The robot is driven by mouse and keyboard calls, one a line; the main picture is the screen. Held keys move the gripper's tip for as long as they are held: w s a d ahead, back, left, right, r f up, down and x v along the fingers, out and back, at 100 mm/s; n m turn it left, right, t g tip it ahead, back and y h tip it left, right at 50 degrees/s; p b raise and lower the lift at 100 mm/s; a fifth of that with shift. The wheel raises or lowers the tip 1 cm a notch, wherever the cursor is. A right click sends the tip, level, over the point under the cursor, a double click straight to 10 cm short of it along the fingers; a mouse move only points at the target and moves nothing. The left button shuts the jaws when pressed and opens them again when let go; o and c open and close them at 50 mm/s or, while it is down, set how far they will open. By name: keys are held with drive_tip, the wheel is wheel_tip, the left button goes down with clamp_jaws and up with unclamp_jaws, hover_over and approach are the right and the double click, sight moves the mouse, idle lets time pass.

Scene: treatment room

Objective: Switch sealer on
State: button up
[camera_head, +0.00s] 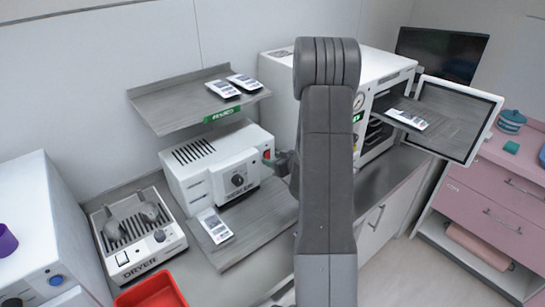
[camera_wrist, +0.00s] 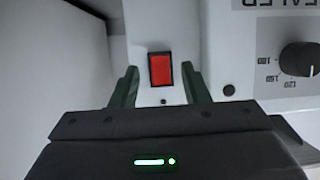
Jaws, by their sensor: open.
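The sealer (camera_head: 215,170) is a white box with a black dial and vents on top, on the counter under a grey shelf. In the wrist view its panel (camera_wrist: 228,60) shows upside-down lettering and a black dial (camera_wrist: 299,59). A red rocker switch (camera_wrist: 160,69) sits on the panel, left of the dial. Its on or off position cannot be told. My gripper (camera_wrist: 160,90) is open and empty, its dark green fingers on either side of the switch's lower part. Contact cannot be told. In the head view my gripper (camera_head: 280,163) is at the sealer's right end, partly hidden by my arm.
A grey shelf (camera_head: 165,108) with pouches hangs above the sealer. A dryer (camera_head: 140,238) and red bin (camera_head: 152,291) stand left and front. A pouch (camera_head: 214,225) lies on the grey tray before the sealer. Right, a white autoclave (camera_head: 278,88) has its door (camera_head: 459,110) open.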

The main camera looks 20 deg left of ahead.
drive_tip(key=shift+w+a+f, duration=0.25)
drive_tip(key=shift+a, duration=0.25)
clamp_jaws()
drive_tip(key=f+t+y+b, duration=0.1)
drive_tip(key=b, duration=0.4)
drive_tip(key=shift+b, duration=0.3)
drive_tip(key=y+b, duration=0.1)
drive_tip(key=b, duration=0.2)
drive_tip(key=shift+r+t+b, duration=0.1)
drive_tip(key=shift+t+b, duration=0.2)
drive_tip(key=shift+b, duration=0.3)
drive_tip(key=shift+y, duration=0.3)
